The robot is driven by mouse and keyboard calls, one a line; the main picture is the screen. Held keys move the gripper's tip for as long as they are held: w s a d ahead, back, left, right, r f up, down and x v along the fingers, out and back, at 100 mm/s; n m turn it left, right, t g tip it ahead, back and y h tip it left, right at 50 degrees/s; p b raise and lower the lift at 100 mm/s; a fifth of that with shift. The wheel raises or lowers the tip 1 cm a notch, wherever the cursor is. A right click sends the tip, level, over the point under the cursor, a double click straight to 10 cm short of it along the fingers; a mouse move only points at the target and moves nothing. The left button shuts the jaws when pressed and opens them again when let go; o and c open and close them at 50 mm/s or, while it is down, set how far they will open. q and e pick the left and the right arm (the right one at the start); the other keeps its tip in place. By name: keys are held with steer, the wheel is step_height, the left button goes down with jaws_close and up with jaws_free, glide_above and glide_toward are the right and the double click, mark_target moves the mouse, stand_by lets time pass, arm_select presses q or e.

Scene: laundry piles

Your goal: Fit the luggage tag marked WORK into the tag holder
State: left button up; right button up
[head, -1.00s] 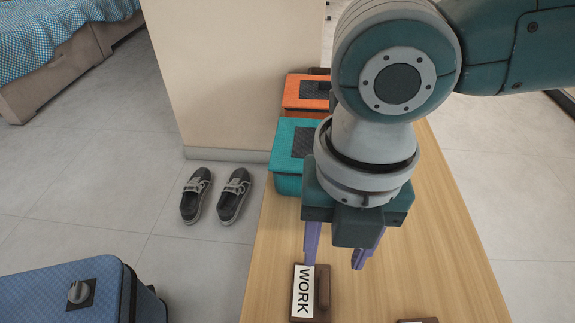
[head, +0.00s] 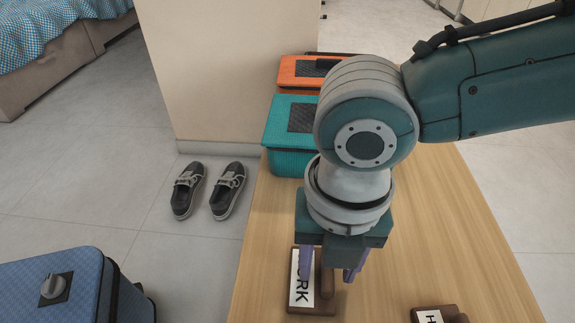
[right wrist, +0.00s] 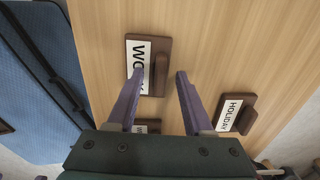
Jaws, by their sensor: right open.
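The WORK tag (head: 301,290) is a brown plate with a white lettered label and a raised brown grip (head: 327,283) along its right side. It lies flat on the wooden table; in the right wrist view the tag (right wrist: 142,75) is at upper centre. My right gripper (head: 328,270) is open and empty above the tag. In the right wrist view its purple fingers (right wrist: 160,74) appear on either side of the raised grip, the left one overlapping the label. I cannot tell the fingertip height. No tag holder is clearly identifiable.
A HOLIDAY tag (right wrist: 237,114) lies to the right, and another tag (right wrist: 148,126) is partly hidden. Teal (head: 290,150) and orange (head: 295,72) boxes stand at the table's back. A blue suitcase (head: 40,275) with a knob on a dark patch (head: 54,289) and dark shoes (head: 208,190) are on the floor.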

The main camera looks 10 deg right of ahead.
steer(key=shift+c, duration=0.3)
jaws_close()
steer(key=shift+r, duration=0.1)
